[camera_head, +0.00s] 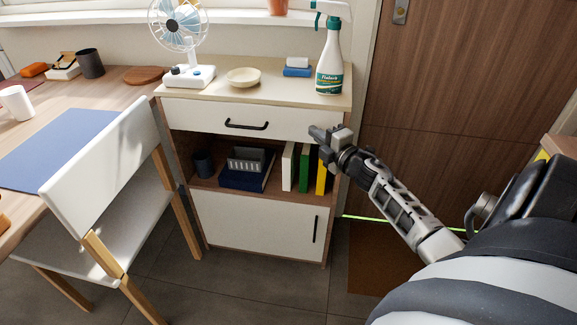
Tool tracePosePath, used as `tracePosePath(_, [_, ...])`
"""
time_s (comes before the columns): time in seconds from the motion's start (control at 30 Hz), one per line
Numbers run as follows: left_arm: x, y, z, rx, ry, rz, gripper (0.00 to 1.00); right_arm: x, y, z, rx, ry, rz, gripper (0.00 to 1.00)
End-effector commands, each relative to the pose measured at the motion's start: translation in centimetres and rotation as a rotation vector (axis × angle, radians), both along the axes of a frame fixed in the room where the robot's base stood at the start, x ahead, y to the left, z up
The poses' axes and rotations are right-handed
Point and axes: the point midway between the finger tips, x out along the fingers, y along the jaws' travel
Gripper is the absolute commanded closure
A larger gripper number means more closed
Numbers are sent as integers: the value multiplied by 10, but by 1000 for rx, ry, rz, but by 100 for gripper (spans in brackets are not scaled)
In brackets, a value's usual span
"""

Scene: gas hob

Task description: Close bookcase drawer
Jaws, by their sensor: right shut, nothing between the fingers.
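The bookcase (334,185) stands in the middle, with a white drawer (205,117) under its top. The drawer front has a dark bar handle (246,125) and sits close under the front edge of the top. I cannot tell whether a small gap is left behind it. My right gripper (318,133) is shut and empty at the right end of the drawer front, its fingertips overlapping the front's lower right corner in the picture. I cannot tell whether they touch it. My left gripper is out of view.
A fan (183,38), a bowl (243,78) and a spray bottle (329,62) stand on the bookcase top. Books (304,168) fill part of the open shelf below the drawer. A white chair (105,150) and a desk stand left. A wooden door (460,90) is behind right.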

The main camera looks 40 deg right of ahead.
Motion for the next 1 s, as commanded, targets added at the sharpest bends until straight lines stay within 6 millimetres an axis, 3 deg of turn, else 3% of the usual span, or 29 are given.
tracePosePath(0.2, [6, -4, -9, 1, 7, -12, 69, -2, -16, 1, -1, -1, -16, 100])
tracePosePath(0.63, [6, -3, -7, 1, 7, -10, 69, -1, -17, 4, -5, -5, -21, 100])
tracePosePath(0.77, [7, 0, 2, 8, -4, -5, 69, -3, -4, 6, -2, -5, -13, 100])
tracePosePath(0.93, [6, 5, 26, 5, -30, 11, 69, -12, 33, 6, 4, -1, 13, 100])
tracePosePath(1.0, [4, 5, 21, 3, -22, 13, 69, -32, 33, 0, -1, 4, 12, 100])
